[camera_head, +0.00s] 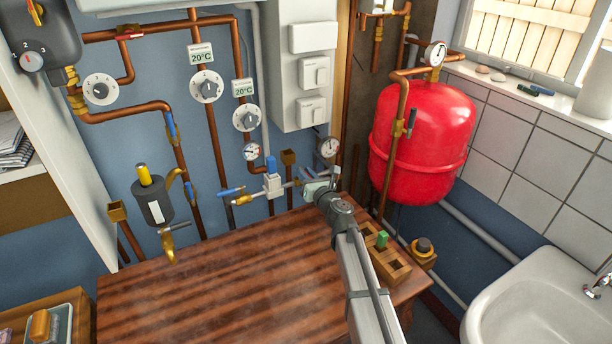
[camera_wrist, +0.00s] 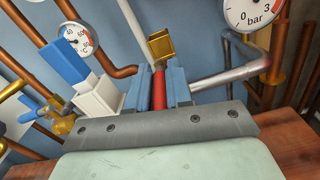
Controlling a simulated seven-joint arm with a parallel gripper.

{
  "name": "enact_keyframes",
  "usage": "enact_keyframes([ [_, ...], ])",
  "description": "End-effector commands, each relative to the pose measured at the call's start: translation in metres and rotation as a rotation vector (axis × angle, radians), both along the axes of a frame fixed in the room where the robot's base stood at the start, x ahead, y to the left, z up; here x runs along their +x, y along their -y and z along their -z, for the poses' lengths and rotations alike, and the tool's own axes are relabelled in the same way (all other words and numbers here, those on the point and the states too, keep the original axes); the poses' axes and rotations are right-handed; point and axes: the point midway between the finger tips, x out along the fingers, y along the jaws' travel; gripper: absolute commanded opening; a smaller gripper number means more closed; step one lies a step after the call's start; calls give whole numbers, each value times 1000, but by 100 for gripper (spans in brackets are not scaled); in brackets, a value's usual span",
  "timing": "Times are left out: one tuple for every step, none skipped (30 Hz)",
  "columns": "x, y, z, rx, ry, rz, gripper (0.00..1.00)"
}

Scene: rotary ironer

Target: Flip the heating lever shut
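In the wrist view, a red lever (camera_wrist: 158,90) stands between the blue-grey fingers of my gripper (camera_wrist: 160,82). The fingers lie close against both its sides and look shut on it. A brass fitting (camera_wrist: 161,44) is just beyond the lever. In the head view, my gripper (camera_head: 310,183) is at the right end of the silver pipe (camera_head: 258,194), in front of the wall; it hides the lever there. Which valve is the heating lever is not labelled in these views.
A blue-and-white valve (camera_wrist: 85,82) stands close left of my fingers. A round pressure gauge (camera_wrist: 250,12) is at the upper right. The red tank (camera_head: 422,140) and copper pipes stand right of my gripper in the head view. The wooden table (camera_head: 225,285) below is largely clear.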

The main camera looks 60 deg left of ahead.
Motion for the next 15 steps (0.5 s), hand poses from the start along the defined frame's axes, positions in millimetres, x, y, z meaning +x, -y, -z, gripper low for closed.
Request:
enact_keyframes([
  [0,0,0,0,0,-1,24],
  [0,0,0,0,0,-1,27],
  [0,0,0,0,0,-1,31],
  [0,0,0,0,0,-1,34],
  [0,0,0,0,0,-1,37],
  [0,0,0,0,0,-1,41],
  [0,0,0,0,0,-1,43],
  [0,0,0,0,0,-1,43],
  [0,0,0,0,1,-1,43],
  [0,0,0,0,1,-1,43],
  [0,0,0,0,1,-1,43],
  [0,0,0,0,1,-1,43],
  [0,0,0,0,1,-1,43],
  [0,0,0,0,1,-1,43],
  [0,1,0,0,1,-1,43],
])
